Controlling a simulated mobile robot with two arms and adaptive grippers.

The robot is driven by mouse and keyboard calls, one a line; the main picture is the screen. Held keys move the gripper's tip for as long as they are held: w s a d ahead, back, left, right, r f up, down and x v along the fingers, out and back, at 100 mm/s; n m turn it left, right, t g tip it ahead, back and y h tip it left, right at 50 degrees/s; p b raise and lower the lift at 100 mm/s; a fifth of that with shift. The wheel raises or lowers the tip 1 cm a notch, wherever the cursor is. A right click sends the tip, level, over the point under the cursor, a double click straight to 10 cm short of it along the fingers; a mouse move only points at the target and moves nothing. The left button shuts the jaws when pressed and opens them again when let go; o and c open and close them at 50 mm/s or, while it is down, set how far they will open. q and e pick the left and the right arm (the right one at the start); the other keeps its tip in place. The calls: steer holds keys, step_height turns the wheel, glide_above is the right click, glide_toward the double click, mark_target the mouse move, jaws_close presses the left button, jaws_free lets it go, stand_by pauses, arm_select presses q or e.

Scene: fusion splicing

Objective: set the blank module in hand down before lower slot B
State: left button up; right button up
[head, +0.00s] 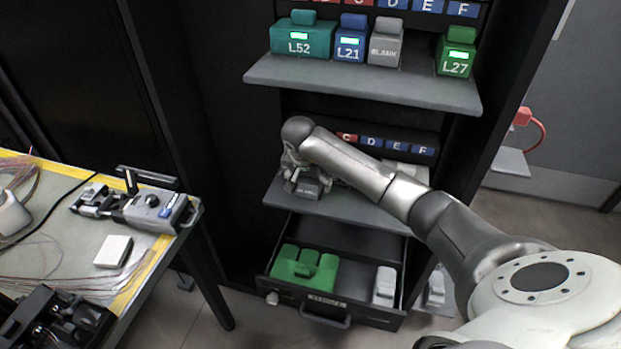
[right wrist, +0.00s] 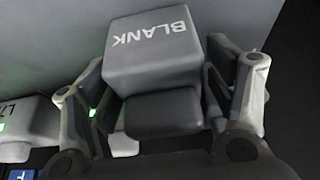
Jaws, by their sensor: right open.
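The grey blank module (head: 308,187) is at the front of the lower shelf (head: 350,207), and it looks to rest there. In the right wrist view the blank module (right wrist: 155,50) sits between the fingers, its lettering upside down. My right gripper (head: 302,178) is open around it; in the right wrist view the fingers (right wrist: 160,105) stand on both sides, with a gap visible at the left. The lower label strip shows C, D, E and F (head: 390,144); my right arm hides slot B's label. My left gripper is not in view.
The upper shelf (head: 360,88) holds modules L52, L21, another blank and L27. Below, an open drawer (head: 330,303) holds a green block (head: 305,267) and a pale module (head: 384,285). A workbench with a splicer (head: 150,208) is at left. A pale module (right wrist: 28,125) lies beside my gripper.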

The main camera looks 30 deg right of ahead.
steer(key=shift+r, duration=0.3)
steer(key=v, duration=1.1)
steer(key=shift+s+a+r, duration=0.15)
steer(key=shift+s+r, duration=0.05)
steer(key=shift+r, duration=0.1)
